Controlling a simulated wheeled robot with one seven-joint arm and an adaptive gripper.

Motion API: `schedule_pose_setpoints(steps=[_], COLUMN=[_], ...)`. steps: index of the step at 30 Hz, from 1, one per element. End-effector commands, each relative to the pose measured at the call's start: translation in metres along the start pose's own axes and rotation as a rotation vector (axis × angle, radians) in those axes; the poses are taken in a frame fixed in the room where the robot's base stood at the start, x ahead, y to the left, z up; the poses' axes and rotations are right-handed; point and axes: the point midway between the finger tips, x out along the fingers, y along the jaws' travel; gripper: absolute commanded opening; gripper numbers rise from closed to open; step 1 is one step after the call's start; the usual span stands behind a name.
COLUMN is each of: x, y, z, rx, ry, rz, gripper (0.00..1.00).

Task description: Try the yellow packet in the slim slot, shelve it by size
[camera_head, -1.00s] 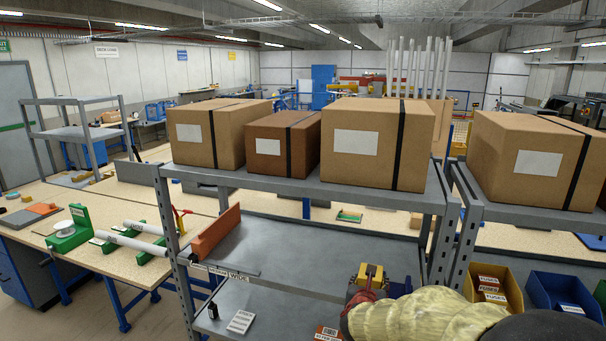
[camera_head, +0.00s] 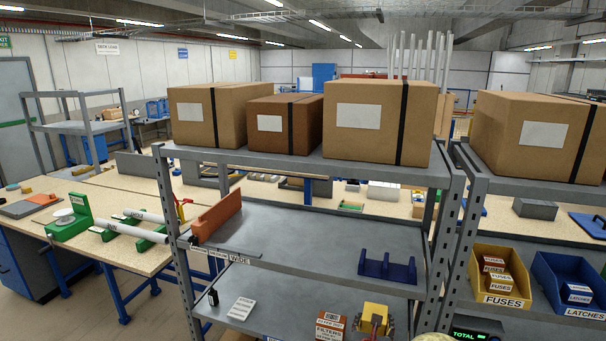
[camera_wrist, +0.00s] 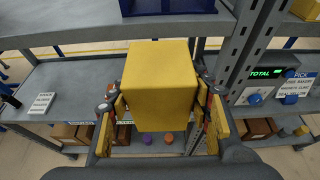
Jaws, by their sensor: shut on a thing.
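A yellow packet (camera_wrist: 160,85), a plain block, sits between the two fingers of my gripper (camera_wrist: 161,100) in the wrist view. My gripper is shut on it. In the head view the packet (camera_head: 373,315) and my gripper (camera_head: 375,324) show low in the picture, in front of the grey shelf. The middle shelf board (camera_head: 300,240) carries an orange upright divider (camera_head: 215,217) near its left end. A label reading WIDE (camera_head: 240,261) is on the front edge right of the divider. The label left of it is too small to read.
A blue slotted rack (camera_head: 387,267) stands on the middle board's right part; the board between it and the divider is bare. Cartons (camera_head: 378,118) fill the top board. Bins of fuses (camera_head: 500,276) and latches (camera_head: 568,284) stand right, beyond the grey posts (camera_head: 445,240).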

Motion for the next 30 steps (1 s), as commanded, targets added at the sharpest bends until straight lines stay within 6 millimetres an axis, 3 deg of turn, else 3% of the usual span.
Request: schedule_pose_setpoints(steps=[1,6,30], x=[0.003,0.003,0.003], y=[-0.001,-0.001,0.000], z=[-0.019,-0.037,-0.036], rx=[-0.003,-0.003,-0.004], ry=[-0.001,-0.003,-0.002], rz=[0.005,0.011,0.012], gripper=[0.21,0.21,0.21])
